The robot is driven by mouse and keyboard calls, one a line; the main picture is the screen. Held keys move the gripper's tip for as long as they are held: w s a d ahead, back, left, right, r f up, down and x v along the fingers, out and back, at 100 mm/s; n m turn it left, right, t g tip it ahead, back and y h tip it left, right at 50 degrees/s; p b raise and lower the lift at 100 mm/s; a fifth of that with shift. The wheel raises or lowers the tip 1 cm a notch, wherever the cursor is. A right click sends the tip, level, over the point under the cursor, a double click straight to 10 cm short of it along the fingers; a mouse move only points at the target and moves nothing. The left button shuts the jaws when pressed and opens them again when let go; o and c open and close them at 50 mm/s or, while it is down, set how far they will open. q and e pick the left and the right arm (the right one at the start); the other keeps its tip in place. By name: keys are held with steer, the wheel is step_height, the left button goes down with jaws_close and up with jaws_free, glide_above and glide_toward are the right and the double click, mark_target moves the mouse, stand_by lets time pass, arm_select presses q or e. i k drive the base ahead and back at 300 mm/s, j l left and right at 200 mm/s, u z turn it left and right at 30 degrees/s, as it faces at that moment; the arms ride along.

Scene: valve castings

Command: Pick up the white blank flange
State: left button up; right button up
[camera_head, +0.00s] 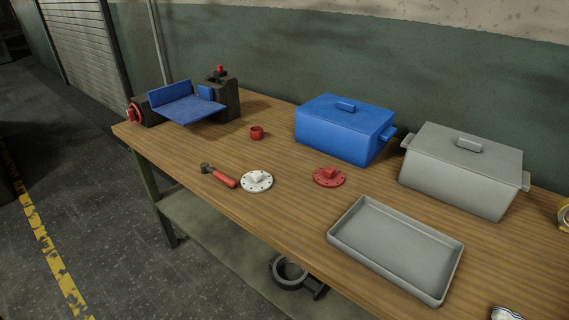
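The white blank flange (257,181) lies flat on the wooden workbench. It is a round disc with holes around its rim and a raised block in the middle. A red flange (328,177) of similar shape lies to its right, apart from it. Neither of my grippers shows in the head view.
A red-handled tool (223,179) lies just left of the white flange. A small red cup-like part (257,132) stands behind. A grey tray (396,247), blue lidded box (338,137), grey lidded box (457,184) and blue-plated machine (187,108) also occupy the bench (190,151).

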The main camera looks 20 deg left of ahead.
mark_target(255, 181)
steer(key=j+z, duration=0.25)
steer(key=z, duration=0.15)
steer(key=j+z, duration=0.6)
steer(key=z, duration=0.25)
steer(key=i+j, duration=0.05)
